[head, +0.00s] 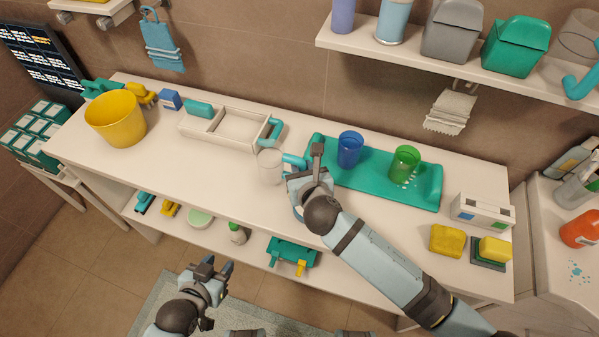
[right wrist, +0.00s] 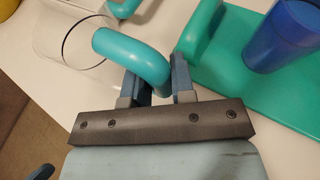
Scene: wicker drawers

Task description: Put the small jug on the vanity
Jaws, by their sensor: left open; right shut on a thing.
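The small jug (head: 270,167) is clear with a teal handle and stands near the middle of the long white counter. In the right wrist view the jug (right wrist: 70,45) is at the upper left. My right gripper (head: 308,178) is shut on its thick teal handle, which shows between the fingers in the wrist view (right wrist: 135,58). I cannot tell whether the jug's base touches the counter. My left gripper (head: 217,270) is open and empty, in front of the counter and low. A white surface at the far right (head: 550,222), possibly the vanity, has blue drops on it.
A green tray (head: 428,195) with blue (head: 350,150) and green cups (head: 405,163) is right of the jug. A white caddy (head: 215,133) is behind-left. Yellow sponges (head: 447,240) and a white box (head: 482,211) lie at right. A red object (head: 580,230) stands on the far-right surface.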

